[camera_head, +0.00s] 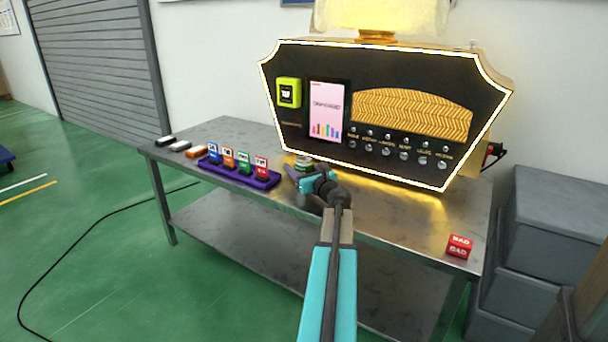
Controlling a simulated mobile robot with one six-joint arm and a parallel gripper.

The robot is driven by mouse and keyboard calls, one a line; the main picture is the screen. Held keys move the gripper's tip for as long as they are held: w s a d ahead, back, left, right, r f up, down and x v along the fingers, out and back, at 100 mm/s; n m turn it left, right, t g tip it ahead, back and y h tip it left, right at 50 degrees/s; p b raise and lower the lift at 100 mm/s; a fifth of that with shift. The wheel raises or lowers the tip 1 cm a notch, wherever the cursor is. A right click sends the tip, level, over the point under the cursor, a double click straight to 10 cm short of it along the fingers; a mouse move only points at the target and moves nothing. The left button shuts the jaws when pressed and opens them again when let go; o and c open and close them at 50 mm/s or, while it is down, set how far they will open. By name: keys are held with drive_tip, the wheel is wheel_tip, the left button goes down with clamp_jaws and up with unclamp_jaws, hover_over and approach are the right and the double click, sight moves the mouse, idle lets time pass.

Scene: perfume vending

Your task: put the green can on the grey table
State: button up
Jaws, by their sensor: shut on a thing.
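My gripper (304,178) is at the end of my teal arm, over the grey table (405,222) near its front edge, right of the purple tray. It is shut on a small round can (304,162), whose top shows just past the fingers. The can looks greenish grey, and no other green can shows. Fingers and wrist hide most of it. I cannot tell whether its base touches the table top.
A purple tray (231,174) with several coloured tags stands left of my gripper. Small blocks (181,146) lie farther left. A black and gold vending machine (415,160) fills the back. A red block (459,246) sits at the right. The front middle is clear.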

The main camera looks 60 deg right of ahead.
drive_tip(key=shift+r, duration=0.15)
wheel_tip(320, 180, up, 4)
drive_tip(key=p, duration=0.3)
drive_tip(key=shift+f+p, duration=0.2)
drive_tip(key=shift+p, duration=0.2)
drive_tip(key=p, duration=0.9)
approach(299, 157)
drive_tip(key=w+a, duration=0.2)
drive_tip(key=a, duration=0.1)
drive_tip(key=shift+w+a, duration=0.1)
drive_tip(key=shift+w, duration=0.05)
drive_tip(key=shift+p, duration=0.6)
drive_tip(key=p, duration=0.6)
drive_tip(key=shift+s+a+p, duration=0.2)
drive_tip(key=shift+a+p, duration=0.05)
drive_tip(key=shift+p, duration=0.15)
drive_tip(key=a+p, duration=0.1)
drive_tip(key=p, duration=0.5)
drive_tip(key=shift+s, duration=0.4)
drive_tip(key=shift+s+a+f+p, duration=0.1)
drive_tip(key=shift+s+a+p, duration=0.2)
drive_tip(key=shift+p, duration=1.2)
